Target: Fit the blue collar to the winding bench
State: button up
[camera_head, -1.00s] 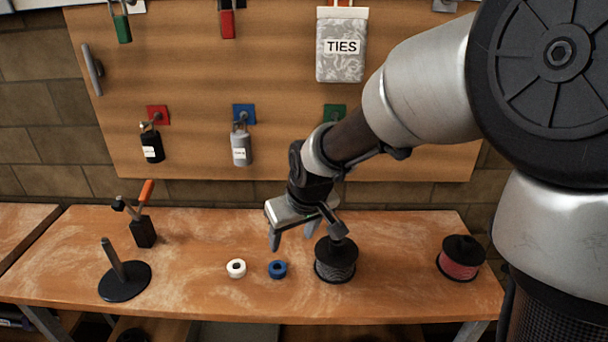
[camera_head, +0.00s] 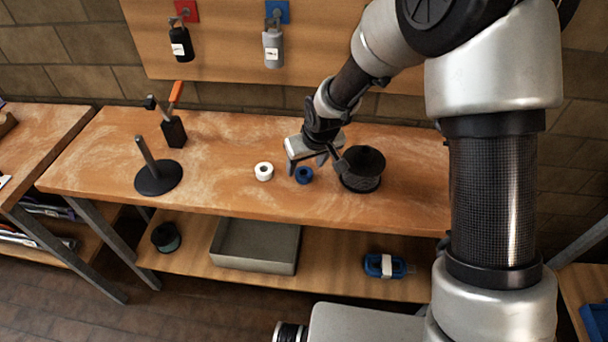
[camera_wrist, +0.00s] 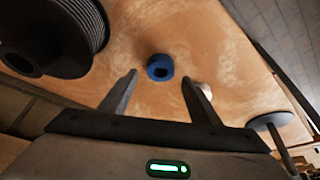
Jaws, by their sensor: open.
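The blue collar (camera_head: 304,175) is a small blue ring lying on the winding bench (camera_head: 230,200), between a white collar and a dark spool. My gripper (camera_head: 306,163) is open and empty just above and behind it. In the wrist view the blue collar (camera_wrist: 160,67) shows beyond and between the two open fingertips (camera_wrist: 158,80), with bench surface around it; the fingers do not touch it. A black round base with a tilted upright post (camera_head: 158,176) stands at the bench's left.
The white collar (camera_head: 264,171) lies left of the blue one. The dark spool (camera_head: 361,170) stands close on the right of my gripper. A black block with an orange-handled lever (camera_head: 174,130) stands at the back left. A grey tray (camera_head: 255,246) sits on the lower shelf.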

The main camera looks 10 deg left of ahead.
jog(key=x, duration=0.3)
jog(key=shift+f, duration=0.1)
jog(key=c, duration=1.2)
